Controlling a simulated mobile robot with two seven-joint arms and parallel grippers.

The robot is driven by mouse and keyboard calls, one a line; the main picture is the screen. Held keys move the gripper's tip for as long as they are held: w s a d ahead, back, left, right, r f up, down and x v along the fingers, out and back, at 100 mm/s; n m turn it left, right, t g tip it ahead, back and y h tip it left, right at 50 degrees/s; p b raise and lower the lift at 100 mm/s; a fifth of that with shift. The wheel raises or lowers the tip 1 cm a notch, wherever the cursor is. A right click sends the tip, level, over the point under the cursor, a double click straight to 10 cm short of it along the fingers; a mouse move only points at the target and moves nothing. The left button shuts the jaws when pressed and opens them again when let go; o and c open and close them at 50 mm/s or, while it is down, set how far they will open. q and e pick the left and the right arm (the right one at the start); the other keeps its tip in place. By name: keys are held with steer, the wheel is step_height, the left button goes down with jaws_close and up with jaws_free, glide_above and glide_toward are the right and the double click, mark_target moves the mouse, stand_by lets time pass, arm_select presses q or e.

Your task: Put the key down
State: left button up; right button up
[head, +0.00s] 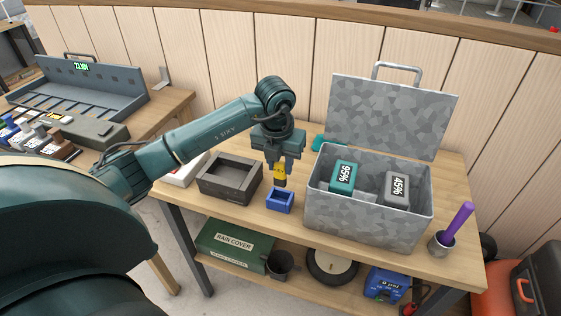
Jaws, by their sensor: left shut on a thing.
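My left gripper (280,166) points down over the wooden workbench and is shut on a small yellow piece with dark parts, which I take to be the key (279,177). The key hangs upright just above and behind a small blue open box (279,203). Whether the key's lower end touches the box or bench is hidden. My right gripper does not show.
Left of the blue box is a dark grey open tray (229,198). To the right stands an open grey metal box (357,219) holding a teal block (343,176) and a grey block (396,187). A cup with a purple rod (458,222) stands at the right edge.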

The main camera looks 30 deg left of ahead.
mark_target(280, 185)
arm_select(q)
steer(key=shift+f+b, duration=0.45)
steer(key=shift+f, duration=0.1)
step_height(280, 185, down, 4)
steer(key=b, duration=0.3)
steer(key=shift+f, duration=0.25)
steer(key=shift+f+b, duration=0.25)
steer(key=shift+b, duration=0.15)
steer(key=shift+f, duration=0.2)
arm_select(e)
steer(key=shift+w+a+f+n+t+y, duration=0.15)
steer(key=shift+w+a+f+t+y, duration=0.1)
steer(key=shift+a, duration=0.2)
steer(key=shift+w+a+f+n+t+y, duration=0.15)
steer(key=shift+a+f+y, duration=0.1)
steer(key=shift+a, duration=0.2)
arm_select(q)
steer(key=shift+f+b, duration=0.25)
steer(key=shift+b, duration=0.1)
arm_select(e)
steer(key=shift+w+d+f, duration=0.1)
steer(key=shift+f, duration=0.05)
arm_select(q)
steer(key=o, duration=1)
